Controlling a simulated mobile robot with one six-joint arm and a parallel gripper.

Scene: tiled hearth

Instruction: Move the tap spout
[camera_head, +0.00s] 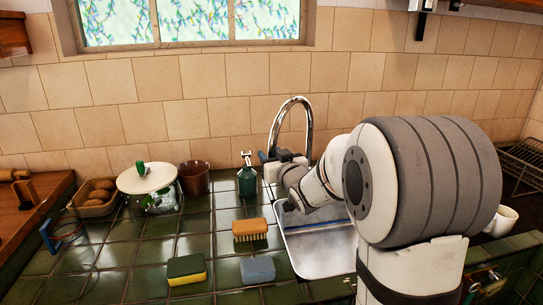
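The tap spout (309,118) is a tall chrome gooseneck that arches up at the back of the sink (318,264), in front of the tiled wall. My gripper (271,167) is at the far end of my arm, low beside the left leg of the spout. My wrist and gripper hide the base of the tap. I cannot tell whether the fingers touch the spout, or whether they are open or shut. My large arm links cover the right part of the sink.
A green bottle (247,182) stands close left of my gripper. An orange brush (250,230), a green-yellow sponge (186,270) and a grey-blue sponge (258,270) lie left of the sink. A lidded jar (148,183) and brown pot (194,178) stand farther left. A white cup (503,220) is at right.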

